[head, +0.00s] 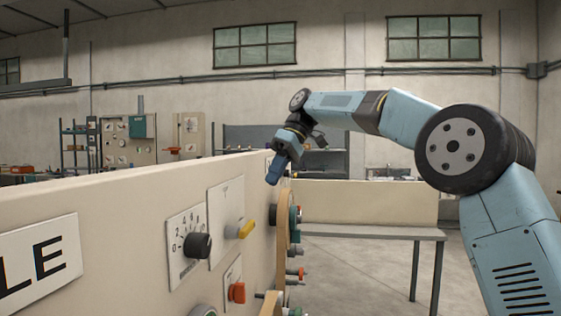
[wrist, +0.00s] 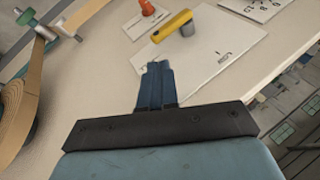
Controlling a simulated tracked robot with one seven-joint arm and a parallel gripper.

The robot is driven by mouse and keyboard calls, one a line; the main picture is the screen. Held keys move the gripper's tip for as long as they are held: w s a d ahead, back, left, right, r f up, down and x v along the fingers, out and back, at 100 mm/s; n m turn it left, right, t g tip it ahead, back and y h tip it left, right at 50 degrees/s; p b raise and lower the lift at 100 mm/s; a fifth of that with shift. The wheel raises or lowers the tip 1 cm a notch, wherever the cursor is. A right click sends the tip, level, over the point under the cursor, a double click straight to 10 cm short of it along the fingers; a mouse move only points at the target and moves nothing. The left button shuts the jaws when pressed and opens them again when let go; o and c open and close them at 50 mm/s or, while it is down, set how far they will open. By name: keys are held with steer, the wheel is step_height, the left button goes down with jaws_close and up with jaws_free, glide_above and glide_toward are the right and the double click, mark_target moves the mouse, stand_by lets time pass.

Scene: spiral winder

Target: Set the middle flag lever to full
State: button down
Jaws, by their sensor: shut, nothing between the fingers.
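A yellow lever (head: 240,229) sits on a pale plate (head: 222,243) on the cream panel; its handle sticks out toward the right. It also shows in the wrist view (wrist: 172,27), on a plate with small printed marks. An orange lever (head: 237,292) is below it on a smaller plate, and shows at the top of the wrist view (wrist: 147,8). I cannot tell which lever is the middle flag lever; no "full" label is readable. My gripper (head: 272,181) is shut and empty, above and beyond the yellow lever. In the wrist view its fingers (wrist: 157,68) are together, apart from the lever.
A black knob (head: 198,245) on a numbered dial is left of the yellow lever. A tan wound reel (wrist: 18,112) stands out at the left of the wrist view. A bench (head: 375,232) stands behind the panel. Open floor lies right of the panel.

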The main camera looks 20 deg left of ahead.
steer(key=shift+v, duration=2.1)
steer(key=shift+s, duration=0.15)
glide_toward(252, 220)
steer(key=x, duration=0.5)
steer(key=shift+w+a, duration=0.1)
steer(key=shift+w, duration=0.1)
steer(key=shift+s, duration=0.1)
